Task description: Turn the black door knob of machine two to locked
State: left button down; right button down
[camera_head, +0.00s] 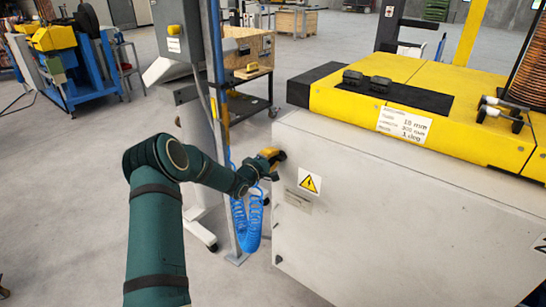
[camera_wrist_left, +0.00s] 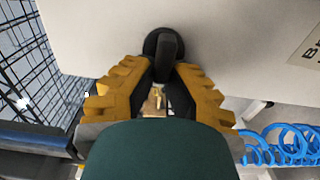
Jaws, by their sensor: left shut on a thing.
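The black door knob (camera_wrist_left: 166,60) sits on the pale front panel of the machine. In the left wrist view it is a round black base with a raised grip bar. My left gripper (camera_wrist_left: 165,82) has yellow-padded fingers on both sides of the knob's bar and is shut on it. In the head view the left gripper (camera_head: 272,156) is at the upper left of the white cabinet (camera_head: 400,220), and it mostly hides the knob. A locked or unlocked marking is not visible. My right gripper is in neither view.
A blue coiled hose (camera_head: 246,222) hangs by a post (camera_head: 216,110) just left of the cabinet. A yellow warning label (camera_head: 310,182) is right of the gripper. The yellow machine top (camera_head: 450,85) lies above. Open grey floor is at the left.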

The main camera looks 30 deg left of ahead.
pick_arm(q)
jog(key=shift+w+d+r, duration=0.1)
jog(key=shift+d, duration=0.2)
jog(key=c, duration=1.1)
grip_release()
jog(key=shift+c, duration=0.2)
jog(key=shift+o, duration=0.8)
jog(key=shift+w+d, duration=0.1)
jog(key=shift+a, duration=0.2)
jog(key=s, duration=1.2)
jog(key=shift+a, duration=0.35)
